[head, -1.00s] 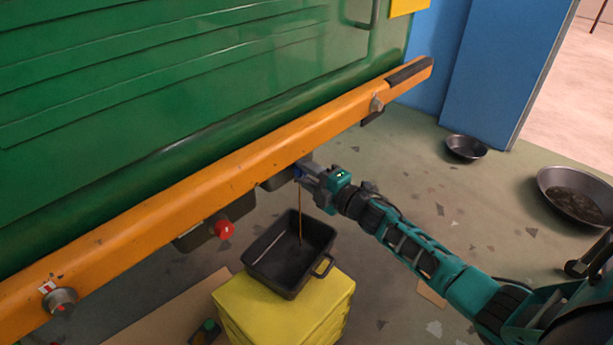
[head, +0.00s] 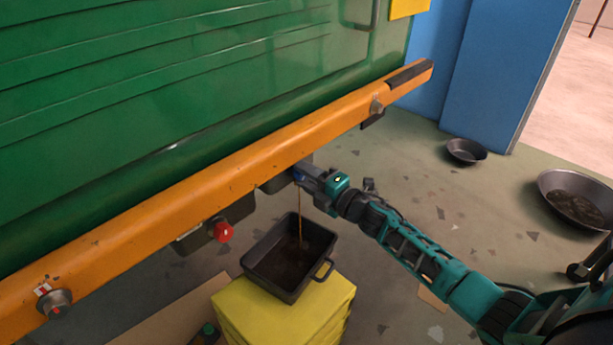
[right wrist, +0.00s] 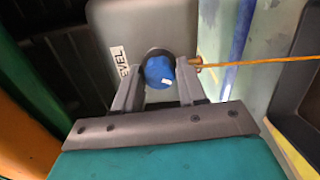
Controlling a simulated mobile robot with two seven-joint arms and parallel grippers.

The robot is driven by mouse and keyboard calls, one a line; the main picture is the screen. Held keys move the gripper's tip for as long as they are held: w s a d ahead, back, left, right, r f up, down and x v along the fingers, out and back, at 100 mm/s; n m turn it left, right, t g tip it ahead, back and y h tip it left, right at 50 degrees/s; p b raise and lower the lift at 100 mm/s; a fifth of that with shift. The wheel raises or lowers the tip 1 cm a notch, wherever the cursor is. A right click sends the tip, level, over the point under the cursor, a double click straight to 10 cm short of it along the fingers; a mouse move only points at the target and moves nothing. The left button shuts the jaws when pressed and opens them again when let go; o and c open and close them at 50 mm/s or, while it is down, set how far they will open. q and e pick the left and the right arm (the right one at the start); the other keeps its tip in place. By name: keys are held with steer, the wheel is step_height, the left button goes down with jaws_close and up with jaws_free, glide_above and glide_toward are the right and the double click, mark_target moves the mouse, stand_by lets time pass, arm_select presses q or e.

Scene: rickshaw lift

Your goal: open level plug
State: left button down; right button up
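The blue level plug (right wrist: 158,72) sits on a grey housing (right wrist: 150,25) lettered "LEVEL" in the right wrist view. My right gripper (right wrist: 158,80) has one finger on each side of the plug and is shut on it. In the head view, the right gripper (head: 299,172) is under the orange beam, with the plug mostly hidden by it. A thin amber stream (right wrist: 255,63) runs out of a small spout beside the plug and falls into a black tray (head: 254,272). My left gripper is not in view.
The tray stands on a yellow block (head: 330,305). A red plug (head: 223,232) is under the orange beam (head: 200,200) to the left. Two round pans, a small one (head: 466,151) and a large one (head: 575,200), lie on the floor at right.

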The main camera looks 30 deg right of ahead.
steer(key=o, duration=0.3)
steer(key=shift+o, duration=0.2)
arm_select(q)
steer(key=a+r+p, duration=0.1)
steer(key=p, duration=0.1)
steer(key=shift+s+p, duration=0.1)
steer(key=shift+p, duration=0.2)
arm_select(e)
steer(key=v, duration=1.3)
steer(key=shift+w, duration=0.1)
